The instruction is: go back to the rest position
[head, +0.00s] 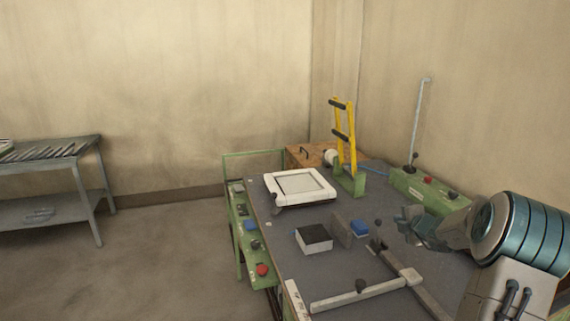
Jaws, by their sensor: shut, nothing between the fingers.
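My gripper (408,220) is at the right of the head view, over the right part of the grey bench top (285,233). Its fingers are small and dark in this view, and it is shut and holds nothing. It points left, a little to the right of a blue block (332,229) and a grey upright plate. My arm reaches in from the right edge and hides part of the bench behind it.
A white square frame (300,186) and a black-topped white box (314,238) are on the bench. A yellow upright bracket (345,135) and a thin grey post (416,125) rise at the back. Light rails (345,297) cross the front. A metal side table (55,153) stands left, with open floor between.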

